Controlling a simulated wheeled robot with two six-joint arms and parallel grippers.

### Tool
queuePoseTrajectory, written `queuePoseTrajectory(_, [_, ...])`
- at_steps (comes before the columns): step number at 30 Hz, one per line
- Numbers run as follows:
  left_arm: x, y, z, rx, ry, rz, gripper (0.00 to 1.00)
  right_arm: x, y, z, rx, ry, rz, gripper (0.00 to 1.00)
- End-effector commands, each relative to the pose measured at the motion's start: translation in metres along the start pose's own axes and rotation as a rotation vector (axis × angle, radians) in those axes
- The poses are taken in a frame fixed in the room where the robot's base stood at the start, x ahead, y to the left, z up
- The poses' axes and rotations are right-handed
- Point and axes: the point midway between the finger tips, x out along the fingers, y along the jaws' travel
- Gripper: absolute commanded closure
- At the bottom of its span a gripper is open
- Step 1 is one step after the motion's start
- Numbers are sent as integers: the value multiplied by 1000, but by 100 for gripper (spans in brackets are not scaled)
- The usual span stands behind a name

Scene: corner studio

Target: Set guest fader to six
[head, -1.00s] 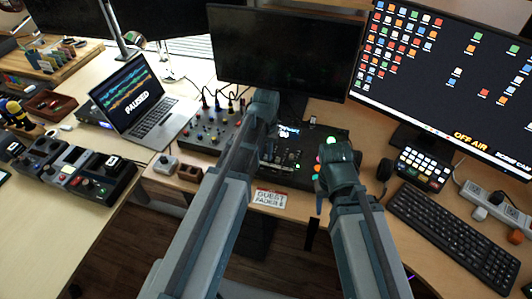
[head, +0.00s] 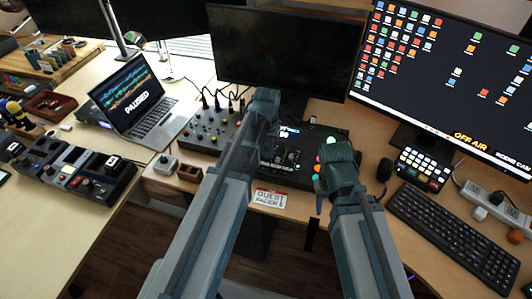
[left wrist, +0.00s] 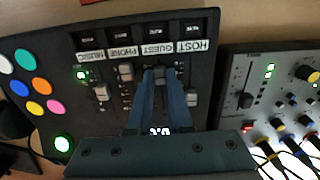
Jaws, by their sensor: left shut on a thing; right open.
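The mixer (head: 287,172) lies on the desk, partly behind my left arm in the head view. In the left wrist view its fader panel (left wrist: 115,125) shows upside down, with labels Host, Guest (left wrist: 157,48), Phone and Music. My left gripper (left wrist: 160,80) is shut on the guest fader cap (left wrist: 159,71), near the label end of its slot. A small lit readout (left wrist: 159,130) shows between the fingers, too small to read surely. A card (head: 269,199) at the desk's front edge reads "Guest fader 6".
The phone fader (left wrist: 126,72), music fader (left wrist: 101,92) and host fader (left wrist: 191,98) stand close beside the guest fader. A knobbed mixer (head: 212,128) sits to the left.

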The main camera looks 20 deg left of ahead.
Motion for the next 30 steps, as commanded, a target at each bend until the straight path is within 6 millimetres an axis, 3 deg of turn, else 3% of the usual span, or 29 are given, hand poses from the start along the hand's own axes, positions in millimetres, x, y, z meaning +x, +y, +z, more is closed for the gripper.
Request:
queuePoseTrajectory(1, [0,0,-13,0,0,0,100,0,0,0,0,0,0,50])
queuePoseTrajectory(5, [0,0,-33,0,0,0,100,0,0,0,0,0,0,50])
queuePoseTrajectory(13, [0,0,-32,0,0,0,100,0,0,0,0,0,0,50])
queuePoseTrajectory(14, [0,0,-32,0,0,0,80,0,0,0,0,0,0,50])
queuePoseTrajectory(19, [0,0,-32,0,0,0,51,0,0,0,0,0,0,50])
queuePoseTrajectory(30, [-2,0,-32,0,0,0,51,-2,0,0,0,0,0,50])
